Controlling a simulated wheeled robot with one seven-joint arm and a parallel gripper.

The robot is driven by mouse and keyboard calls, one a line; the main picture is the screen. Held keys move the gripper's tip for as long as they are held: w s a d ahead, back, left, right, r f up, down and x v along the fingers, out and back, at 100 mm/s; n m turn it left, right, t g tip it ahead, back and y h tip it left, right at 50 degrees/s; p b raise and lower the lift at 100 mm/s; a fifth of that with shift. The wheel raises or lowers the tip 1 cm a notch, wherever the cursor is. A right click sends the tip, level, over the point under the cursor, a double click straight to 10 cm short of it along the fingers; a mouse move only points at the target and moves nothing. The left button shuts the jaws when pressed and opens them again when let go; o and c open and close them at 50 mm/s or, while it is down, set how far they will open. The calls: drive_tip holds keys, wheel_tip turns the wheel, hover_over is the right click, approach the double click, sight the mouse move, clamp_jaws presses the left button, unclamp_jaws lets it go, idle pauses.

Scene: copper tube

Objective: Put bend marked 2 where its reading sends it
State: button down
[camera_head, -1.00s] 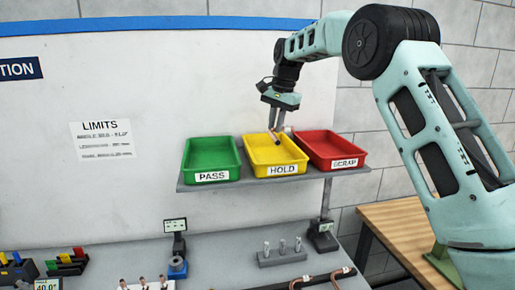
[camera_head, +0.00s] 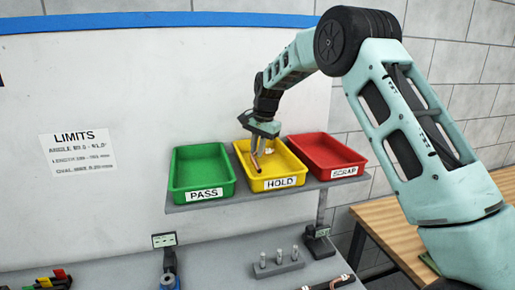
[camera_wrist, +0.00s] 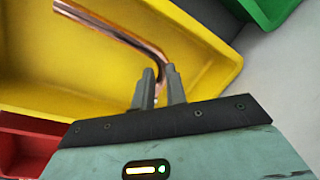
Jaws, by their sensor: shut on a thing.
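My gripper (camera_head: 261,151) is over the yellow HOLD bin (camera_head: 287,184), in its left half in the head view. It is shut on a bent copper tube (camera_head: 256,162). In the wrist view the copper bend (camera_wrist: 128,38) runs out from between the fingers (camera_wrist: 160,88) over the yellow bin's interior (camera_wrist: 195,58). I cannot tell if the tube touches the bin floor. No number on the bend is readable. The green PASS bin (camera_head: 203,190) stands to the left and the red SCRAP bin (camera_head: 342,170) to the right.
The bins stand side by side on a grey shelf (camera_head: 240,197). A LIMITS sheet (camera_head: 78,152) hangs on the white board. Below are a peg block (camera_head: 277,266), a small display (camera_head: 163,240) and a copper tube (camera_head: 330,284). A wooden table (camera_head: 393,232) is at right.

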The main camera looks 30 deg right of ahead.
drive_tip(key=shift+f, duration=0.8)
drive_tip(key=shift+f, duration=0.15)
drive_tip(key=c, duration=1.4)
unclamp_jaws()
